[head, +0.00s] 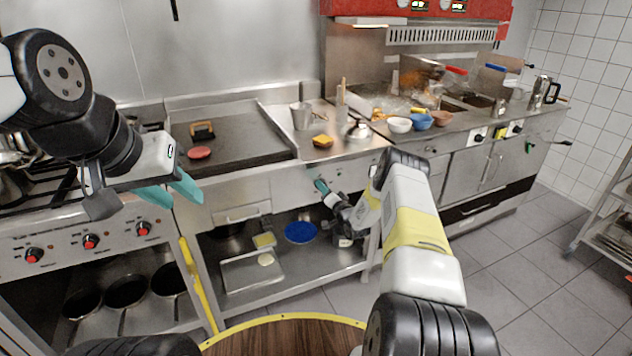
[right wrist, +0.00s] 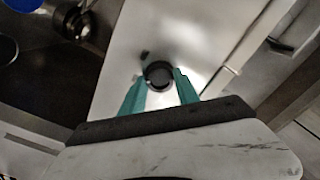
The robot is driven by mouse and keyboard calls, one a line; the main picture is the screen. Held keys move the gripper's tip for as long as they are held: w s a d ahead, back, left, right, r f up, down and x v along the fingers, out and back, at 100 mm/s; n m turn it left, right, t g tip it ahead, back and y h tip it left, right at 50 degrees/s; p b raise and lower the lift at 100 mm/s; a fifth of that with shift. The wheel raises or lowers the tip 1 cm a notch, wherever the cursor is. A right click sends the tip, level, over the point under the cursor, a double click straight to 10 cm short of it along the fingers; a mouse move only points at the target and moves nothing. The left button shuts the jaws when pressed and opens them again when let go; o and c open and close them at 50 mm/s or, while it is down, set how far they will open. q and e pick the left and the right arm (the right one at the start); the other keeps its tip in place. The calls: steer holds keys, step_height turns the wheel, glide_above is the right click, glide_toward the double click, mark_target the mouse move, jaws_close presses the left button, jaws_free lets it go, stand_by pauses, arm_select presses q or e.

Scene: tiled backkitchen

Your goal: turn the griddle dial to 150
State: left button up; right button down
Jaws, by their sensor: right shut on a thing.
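The griddle (head: 232,135) is a dark flat plate in a steel counter left of centre in the head view. Its dial (right wrist: 158,74) is a round black knob on the steel front panel in the right wrist view. My right gripper (right wrist: 159,88) has its teal fingers on both sides of the dial, shut on it. In the head view my right gripper (head: 322,188) reaches the panel below the counter, and the dial and its marks are hidden there. My left gripper (head: 190,190) is open and empty in front of the stove and griddle.
A red patty (head: 199,152) and a press (head: 202,130) lie on the griddle. Stove knobs (head: 90,241) are at the left. A shelf below holds a tray (head: 252,272) and a blue plate (head: 300,232).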

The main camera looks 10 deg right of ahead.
steer(key=c, duration=0.9)
jaws_free()
steer(key=v, duration=0.7)
steer(key=shift+s+d, duration=0.15)
steer(key=shift+s, duration=0.2)
